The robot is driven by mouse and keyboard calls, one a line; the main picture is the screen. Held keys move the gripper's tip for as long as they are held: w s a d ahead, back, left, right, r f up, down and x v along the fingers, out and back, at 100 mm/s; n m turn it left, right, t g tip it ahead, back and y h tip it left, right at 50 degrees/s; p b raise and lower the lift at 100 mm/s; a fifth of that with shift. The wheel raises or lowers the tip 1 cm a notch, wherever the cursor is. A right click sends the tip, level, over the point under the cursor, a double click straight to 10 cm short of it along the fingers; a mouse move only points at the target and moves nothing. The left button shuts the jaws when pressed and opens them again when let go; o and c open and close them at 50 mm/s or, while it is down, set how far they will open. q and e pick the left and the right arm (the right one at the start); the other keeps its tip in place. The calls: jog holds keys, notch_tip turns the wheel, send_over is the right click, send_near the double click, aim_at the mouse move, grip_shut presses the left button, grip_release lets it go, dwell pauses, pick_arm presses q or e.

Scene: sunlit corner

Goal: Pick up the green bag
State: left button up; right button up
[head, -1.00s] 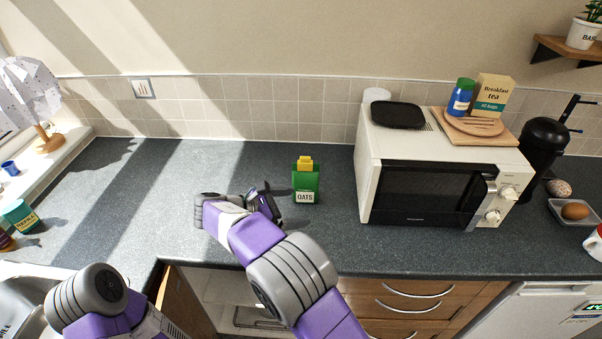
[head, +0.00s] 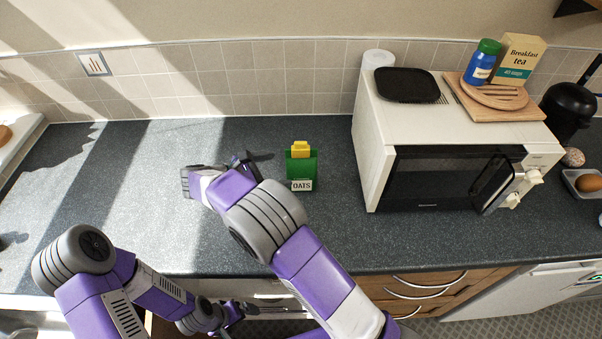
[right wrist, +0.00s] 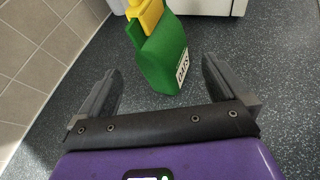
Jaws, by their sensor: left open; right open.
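The green bag (head: 302,167) stands upright on the counter, with a yellow clip on top and a white OATS label. My right gripper (head: 249,165) is just to its left, open and empty, its fingers pointing toward the bag. In the right wrist view the bag (right wrist: 162,58) stands ahead of the open fingers (right wrist: 160,88), apart from them as far as I can tell. My left gripper (head: 240,312) is low in the head view, in front of the counter's edge and far from the bag. It is open; its fingertips show small.
A white microwave (head: 372,165) stands right of the bag, with a black tray (head: 405,85) and a wooden board (head: 500,105) on top. The tiled wall (head: 240,85) runs behind. The counter (head: 130,200) left of my right gripper is clear.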

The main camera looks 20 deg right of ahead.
aim_at(287, 169)
jog(key=shift+d+f, duration=0.2)
jog(key=shift+f, duration=0.25)
jog(key=b+x, duration=0.1)
jog(key=x, duration=0.6)
jog(key=shift+w, duration=0.1)
jog(key=shift+c, duration=0.2)
jog(key=c, duration=1.2)
